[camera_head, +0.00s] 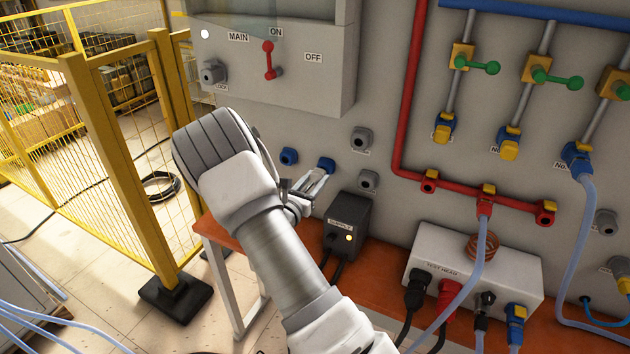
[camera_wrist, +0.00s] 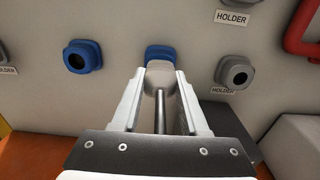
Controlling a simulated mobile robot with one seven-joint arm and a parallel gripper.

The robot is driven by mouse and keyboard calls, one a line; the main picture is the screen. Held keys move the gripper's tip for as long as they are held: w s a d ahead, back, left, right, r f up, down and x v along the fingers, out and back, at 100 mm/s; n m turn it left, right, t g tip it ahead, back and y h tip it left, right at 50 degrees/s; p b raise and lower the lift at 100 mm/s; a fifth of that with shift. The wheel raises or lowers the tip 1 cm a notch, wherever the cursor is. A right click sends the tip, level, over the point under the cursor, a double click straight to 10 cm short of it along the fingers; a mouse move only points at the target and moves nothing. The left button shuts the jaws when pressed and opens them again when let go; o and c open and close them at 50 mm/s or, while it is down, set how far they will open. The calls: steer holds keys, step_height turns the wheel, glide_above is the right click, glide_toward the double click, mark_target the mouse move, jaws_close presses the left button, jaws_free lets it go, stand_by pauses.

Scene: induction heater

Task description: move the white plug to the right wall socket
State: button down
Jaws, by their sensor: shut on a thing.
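My gripper (camera_head: 312,184) is shut on the white plug (camera_wrist: 159,74), which shows between the fingertips in the wrist view with a grey stem or cable running back between the fingers (camera_wrist: 160,98). The right blue wall socket (camera_wrist: 160,51) is straight ahead of the plug and partly hidden behind it. I cannot tell whether the plug touches or sits in it. In the head view this socket (camera_head: 326,164) is just above my gripper. The left blue wall socket (camera_wrist: 82,57) is empty, and it also shows in the head view (camera_head: 288,156).
Grey holders (camera_head: 361,139) (camera_head: 368,181) are right of the sockets. A black supply box (camera_head: 347,222) stands on the orange bench just below and right of my gripper. A white test head box (camera_head: 470,268) with cables is further right. A yellow fence (camera_head: 120,160) stands left.

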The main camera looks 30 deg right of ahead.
steer(key=shift+w+d, duration=0.4)
steer(key=shift+d, duration=0.15)
stand_by(0.4)
steer(key=shift+c, duration=1.7)
jaws_free()
steer(key=b+v, duration=0.2)
steer(key=v, duration=1.5)
steer(key=s+d+r+m+g+y, duration=0.25)
steer(key=s+r+m+g, duration=0.2)
steer(key=s+m, duration=0.35)
steer(key=s+d+r+m+g+y, duration=0.1)
steer(key=s+d+r+m+g, duration=0.3)
steer(key=s+m+g, duration=0.3)
steer(key=s+a+r+m+t+y, duration=0.6)
steer(key=s+a+r+m+y, duration=0.2)
steer(key=s+a+m+y, duration=0.2)
steer(key=shift+a+r+m+y, duration=0.25)
steer(key=shift+a+m+y, duration=0.1)
steer(key=shift+a, duration=0.75)
